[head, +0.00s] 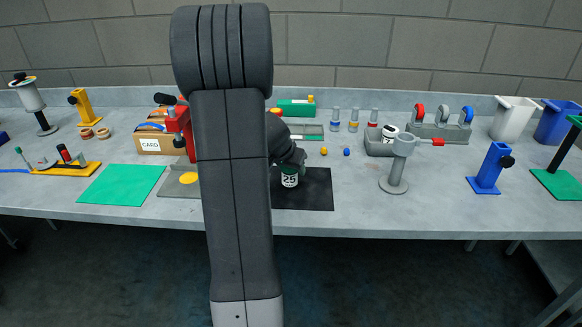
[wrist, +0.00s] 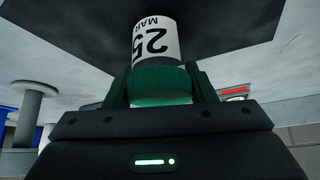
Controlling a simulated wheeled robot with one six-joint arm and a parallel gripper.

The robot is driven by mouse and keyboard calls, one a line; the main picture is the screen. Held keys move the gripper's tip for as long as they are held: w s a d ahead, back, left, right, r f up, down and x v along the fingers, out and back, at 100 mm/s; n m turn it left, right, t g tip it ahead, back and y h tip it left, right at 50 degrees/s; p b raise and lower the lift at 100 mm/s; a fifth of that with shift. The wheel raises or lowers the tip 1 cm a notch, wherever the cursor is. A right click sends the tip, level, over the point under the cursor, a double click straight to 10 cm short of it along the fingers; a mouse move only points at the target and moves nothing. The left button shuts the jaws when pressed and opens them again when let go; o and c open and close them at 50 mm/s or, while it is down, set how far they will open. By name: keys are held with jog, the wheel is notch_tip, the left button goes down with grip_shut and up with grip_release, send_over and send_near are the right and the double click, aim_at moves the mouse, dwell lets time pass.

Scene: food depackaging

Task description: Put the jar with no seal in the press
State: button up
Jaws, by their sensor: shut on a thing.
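My gripper (head: 290,163) is shut on a jar (head: 289,181) with a white label reading 25, over the black mat (head: 318,190). In the wrist view the jar (wrist: 155,40) shows a label with "25 MAR", and its green lid (wrist: 160,80) sits between the two fingers of my gripper (wrist: 160,88). I cannot tell whether the jar touches the mat or has a seal.
A grey post stand (head: 396,170) and a blue stand (head: 488,170) are right of the mat. A green mat (head: 122,186), a cardboard box (head: 150,145) and a yellow stand (head: 83,106) are at the left. Small yellow and blue balls (head: 347,152) lie behind the mat.

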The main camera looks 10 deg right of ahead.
jog(key=shift+f, duration=0.2)
jog(key=o, duration=1)
jog(key=shift+r, duration=0.15)
